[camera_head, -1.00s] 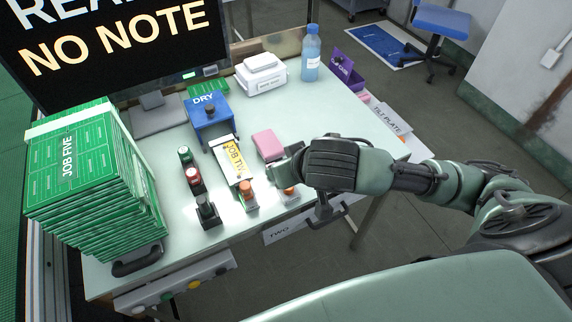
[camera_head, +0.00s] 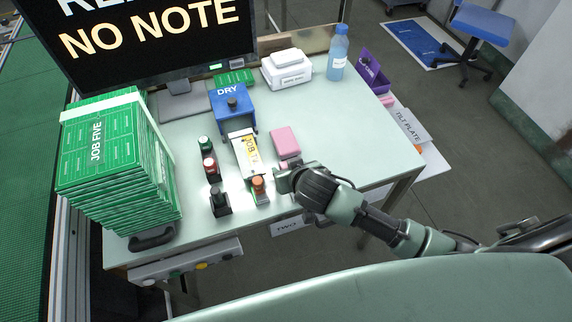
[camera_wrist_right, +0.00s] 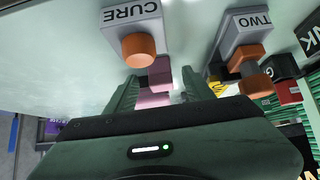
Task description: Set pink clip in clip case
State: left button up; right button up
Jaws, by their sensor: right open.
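My right gripper (camera_head: 284,180) is open at the table's front edge, pointing left. In the right wrist view its two fingers (camera_wrist_right: 160,90) stand either side of a pink piece (camera_wrist_right: 154,98), which seems to be the pink clip; contact cannot be told. Behind it is a grey unit marked CURE with an orange knob (camera_wrist_right: 139,48). A flat pink block (camera_head: 285,140) lies on the table just beyond the gripper. My left gripper is not in view.
Left of the gripper stand an orange-knobbed unit (camera_head: 259,187), a yellow-labelled strip (camera_head: 248,152) and several button units. A blue DRY box (camera_head: 232,108), white boxes (camera_head: 287,70) and a bottle (camera_head: 338,52) are behind. Green cartons (camera_head: 115,160) fill the left. The right tabletop is mostly clear.

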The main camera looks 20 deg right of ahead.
aim_at(286, 166)
jog(key=shift+x, duration=0.8)
grip_shut()
notch_tip(286, 166, up, 19)
jog(key=s+d+r, duration=0.4)
jog(key=s, duration=0.1)
jog(key=shift+s, duration=0.4)
jog(key=shift+w, duration=0.1)
jog(key=shift+f, duration=0.1)
